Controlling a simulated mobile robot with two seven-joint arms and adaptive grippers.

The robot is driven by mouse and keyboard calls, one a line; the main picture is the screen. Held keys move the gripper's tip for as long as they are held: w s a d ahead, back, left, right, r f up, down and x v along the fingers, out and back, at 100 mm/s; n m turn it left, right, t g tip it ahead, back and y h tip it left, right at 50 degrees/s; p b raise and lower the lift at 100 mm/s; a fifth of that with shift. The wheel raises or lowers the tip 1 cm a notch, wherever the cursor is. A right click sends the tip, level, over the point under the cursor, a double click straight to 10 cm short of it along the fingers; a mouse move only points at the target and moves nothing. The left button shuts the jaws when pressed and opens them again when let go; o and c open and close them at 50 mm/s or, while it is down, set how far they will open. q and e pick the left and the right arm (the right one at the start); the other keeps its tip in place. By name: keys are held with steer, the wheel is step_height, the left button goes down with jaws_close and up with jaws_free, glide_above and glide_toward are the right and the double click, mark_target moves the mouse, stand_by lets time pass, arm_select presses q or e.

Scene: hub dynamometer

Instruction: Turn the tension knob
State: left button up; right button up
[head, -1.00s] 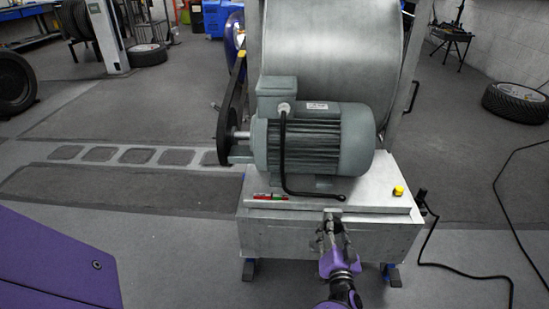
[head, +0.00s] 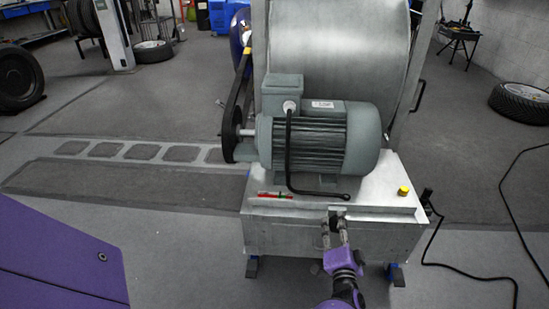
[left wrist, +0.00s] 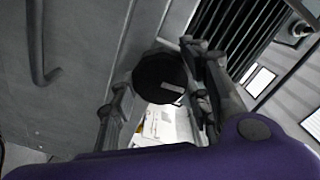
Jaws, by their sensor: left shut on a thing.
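The tension knob (left wrist: 160,78) is a dark, faceted, round knob. In the left wrist view it sits between the two fingers of my left gripper (left wrist: 158,98). In the head view my left gripper (head: 334,228) reaches up from the bottom to the front top edge of the grey metal box under the motor. There the fingers are shut on the dark knob (head: 336,220) and hide part of it. My right gripper is not in view.
A grey-green electric motor (head: 318,142) stands on the metal box (head: 282,236), with a large drum (head: 335,50) behind. A yellow button (head: 403,191) sits at the box's right. A black cable (head: 432,243) runs down to the floor. Open floor lies left.

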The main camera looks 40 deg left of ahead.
arm_select(q)
steer(key=shift+w+d+r, duration=0.1)
steer(key=shift+w+r, duration=0.1)
steer(key=o, duration=1.1)
steer(key=shift+f, duration=0.1)
steer(key=v, duration=0.7)
steer(key=shift+s+d, duration=0.2)
